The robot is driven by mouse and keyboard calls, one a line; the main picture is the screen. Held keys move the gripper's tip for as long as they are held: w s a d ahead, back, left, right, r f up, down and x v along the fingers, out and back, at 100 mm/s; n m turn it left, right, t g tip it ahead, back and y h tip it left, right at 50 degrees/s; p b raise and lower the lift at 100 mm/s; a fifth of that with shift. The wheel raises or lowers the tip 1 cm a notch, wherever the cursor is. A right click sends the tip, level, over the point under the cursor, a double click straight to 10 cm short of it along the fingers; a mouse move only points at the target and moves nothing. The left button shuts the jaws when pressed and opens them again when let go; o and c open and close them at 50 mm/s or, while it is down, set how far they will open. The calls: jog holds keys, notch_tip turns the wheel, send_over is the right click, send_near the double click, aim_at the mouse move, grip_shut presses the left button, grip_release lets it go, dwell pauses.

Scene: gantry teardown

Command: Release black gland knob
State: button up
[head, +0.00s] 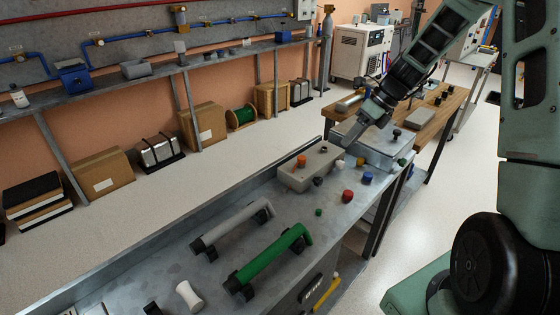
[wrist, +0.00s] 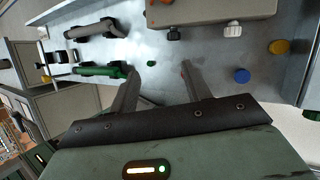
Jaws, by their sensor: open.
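A black gland knob (head: 320,180) sits at the front side of a grey box (head: 296,178) on the metal bench. In the wrist view the black knob (wrist: 174,33) juts from the near side of the box (wrist: 215,9), beside a white knob (wrist: 233,29). My gripper (head: 352,139) is above the bench near the right end of the box. In the wrist view my gripper (wrist: 160,72) has its two fingers apart with nothing between them. The black knob lies beyond the fingertips, not touched by them.
An orange knob (head: 301,160) stands on the box. Red (head: 348,195), blue (head: 367,178) and green (head: 318,212) knobs stand on the bench nearby. Grey (head: 232,226) and green (head: 270,259) handles lie toward the front. A second grey box (head: 375,150) is behind, near a wooden table (head: 440,112).

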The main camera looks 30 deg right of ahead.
jog(key=s+a+r+n+g+p, duration=0.1)
jog(key=s+a+r+n+p, duration=0.1)
jog(key=a+n, duration=0.5)
jog(key=s+a+r+n+g+h+p, duration=0.1)
jog(key=s+a+r+n+p, duration=0.1)
jog(key=s+a+n, duration=0.3)
jog(key=s+a+r+n+g+h+p, duration=0.1)
jog(key=s+a+r+n+p, duration=0.1)
jog(key=a+n, duration=0.8)
jog(key=s+a, duration=0.1)
jog(key=a, duration=0.3)
jog(key=shift+s+n, duration=0.2)
jog(key=shift+n, duration=0.1)
jog(key=m+t+y+b, duration=0.3)
jog(key=m+b, duration=0.5)
jog(key=m, duration=1.7)
send_near(322, 180)
jog(key=shift+t+h, duration=0.3)
jog(key=shift+h, duration=0.3)
jog(key=x, duration=0.4)
jog(key=a+x, duration=0.1)
jog(key=x, duration=0.4)
jog(key=shift+s+r, duration=0.2)
jog(key=shift+s, duration=0.05)
jog(key=c, duration=1)
